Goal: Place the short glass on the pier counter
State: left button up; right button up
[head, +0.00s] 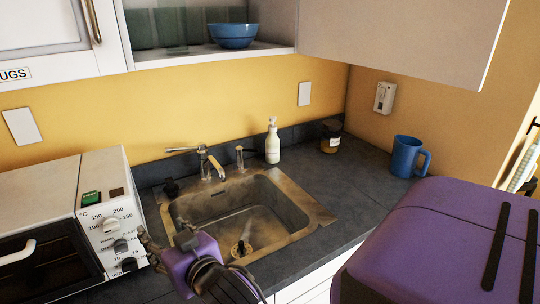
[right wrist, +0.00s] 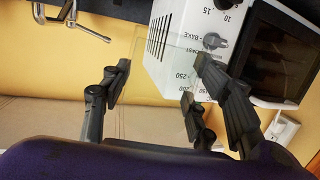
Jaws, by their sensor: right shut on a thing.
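My right gripper (head: 165,245) is in front of the sink's left side, near the toaster oven, in the head view. In the right wrist view the gripper (right wrist: 162,82) is shut on a clear short glass (right wrist: 158,105), whose faint outline shows between the fingers. I cannot make out the glass in the head view. A dark grey counter (head: 358,190) runs along the wall around the sink; the frames do not show whether it is the pier counter. My left gripper is not in view.
The toaster oven (head: 112,215) stands left of the sink (head: 290,200), close to my right gripper. A soap bottle (head: 272,143), a dark jar (head: 331,137) and a blue mug (head: 407,157) stand on the counter. A blue bowl (head: 233,36) sits in the open cabinet above.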

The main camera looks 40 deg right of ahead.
aim_at(381, 192)
jog(key=l+z, duration=0.55)
jog(key=z, duration=0.25)
jog(key=i+l, duration=0.1)
jog(key=l, duration=0.3)
jog(key=l+z, duration=0.15)
jog(key=l, duration=0.3)
jog(key=i+l, duration=0.15)
jog(key=l, duration=0.25)
jog(key=i+l+z, duration=0.15)
jog(key=l, duration=0.25)
